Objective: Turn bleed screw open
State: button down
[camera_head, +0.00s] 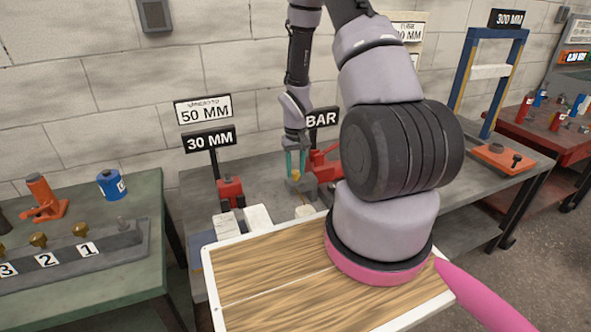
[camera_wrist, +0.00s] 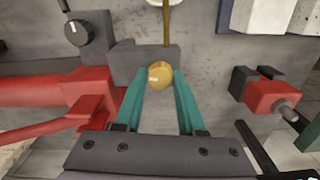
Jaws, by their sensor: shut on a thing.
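The bleed screw, a small round brass knob (camera_wrist: 160,75), sits at the near edge of a grey block (camera_wrist: 135,66) in the wrist view. My gripper (camera_wrist: 160,80) has its two teal fingers shut on the knob, one on each side. In the head view my gripper (camera_head: 296,160) points down at the bench, with the brass knob (camera_head: 295,177) showing small between its fingertips. The turn angle of the screw cannot be told.
A red pump body (camera_wrist: 65,92) joins the block on the left, with a black dial (camera_wrist: 78,33) beyond. A red and black fitting (camera_wrist: 268,94) stands to the right. In the head view, a sign reading 30 MM (camera_head: 210,139) rises left of my gripper.

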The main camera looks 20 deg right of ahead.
aim_at(296, 172)
dwell(0.4)
jog(key=c, duration=0.5)
grip_release()
jog(key=shift+r, duration=0.1)
notch_tip(296, 172, up, 11)
